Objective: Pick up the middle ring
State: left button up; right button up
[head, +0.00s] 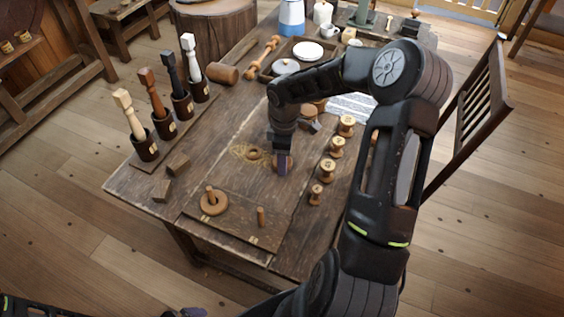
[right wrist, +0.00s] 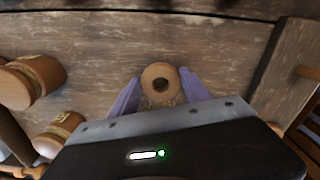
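A larger ring (head: 214,207) is on the left peg of a board (head: 235,222); the right peg (head: 261,217) is bare. My left gripper (head: 190,313) barely shows at the bottom edge.
Several spools (head: 328,168) stand in a row right of my right gripper. Several handled tools in dark cups (head: 146,146) line the left edge. Two wooden blocks (head: 177,165) lie near the left corner. A tray (head: 305,43) and a mallet (head: 222,74) are farther back.

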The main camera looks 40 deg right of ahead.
jog(key=c, duration=0.8)
jog(key=shift+c, duration=0.2)
notch_tip(320, 180, up, 10)
jog(key=shift+b, duration=0.3)
dwell(0.3)
